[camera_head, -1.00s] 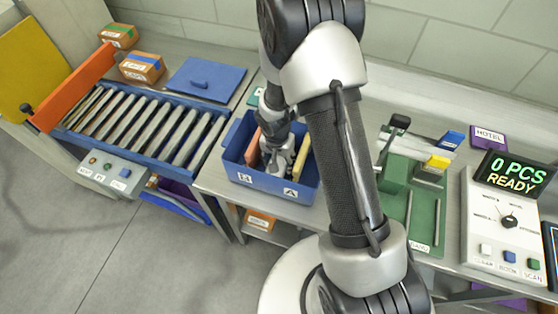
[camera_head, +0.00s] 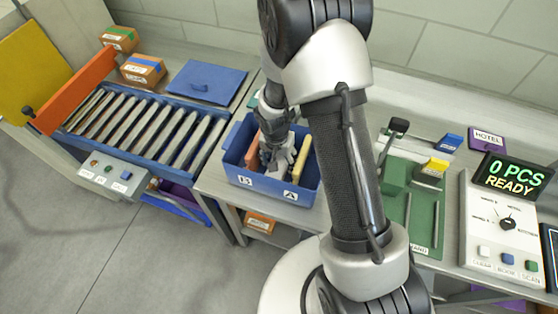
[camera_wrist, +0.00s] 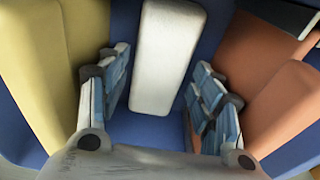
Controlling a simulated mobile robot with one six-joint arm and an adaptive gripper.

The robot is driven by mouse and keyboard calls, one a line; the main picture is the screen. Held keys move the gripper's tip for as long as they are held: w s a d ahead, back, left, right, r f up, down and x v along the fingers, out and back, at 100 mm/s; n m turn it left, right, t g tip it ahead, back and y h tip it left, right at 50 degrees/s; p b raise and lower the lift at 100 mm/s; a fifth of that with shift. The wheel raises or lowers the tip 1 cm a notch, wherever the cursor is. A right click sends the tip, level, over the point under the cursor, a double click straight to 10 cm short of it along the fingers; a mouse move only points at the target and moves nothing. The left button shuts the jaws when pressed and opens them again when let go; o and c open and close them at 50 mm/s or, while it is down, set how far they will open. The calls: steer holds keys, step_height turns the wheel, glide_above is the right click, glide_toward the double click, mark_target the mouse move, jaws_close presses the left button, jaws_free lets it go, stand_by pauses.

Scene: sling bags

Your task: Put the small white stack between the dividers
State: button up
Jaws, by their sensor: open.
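The small white stack (camera_wrist: 168,55) lies in the blue bin (camera_head: 265,183), on its blue floor as the wrist view shows it. It is between the orange divider (camera_head: 252,152) and the yellow divider (camera_head: 303,158). In the wrist view the yellow divider (camera_wrist: 45,75) is on the left and the orange one (camera_wrist: 265,85) on the right. My gripper (camera_wrist: 160,105) is open, with one finger on each side of the stack and gaps visible between. In the head view my gripper (camera_head: 284,157) is down inside the bin and hides the stack.
A roller conveyor (camera_head: 140,122) with an orange bar stands left of the bin, with a blue lid-like panel (camera_head: 206,80) behind. A green fixture (camera_head: 412,195) and a white control panel (camera_head: 508,230) reading "0 PCS READY" stand to the right. The bin walls and dividers closely surround my gripper.

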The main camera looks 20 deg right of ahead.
step_height(320, 180, up, 9)
steer(key=s+p, duration=0.1)
steer(key=p, duration=0.1)
step_height(320, 180, up, 10)
steer(key=n, duration=0.1)
glide_above(281, 170)
steer(key=s+r+n+t, duration=0.3)
steer(key=s+r+n, duration=0.3)
steer(key=s+r, duration=1)
steer(key=s, duration=0.2)
steer(key=shift+s+d+y, duration=0.15)
steer(key=shift+s+y, duration=0.2)
steer(key=shift+y, duration=0.05)
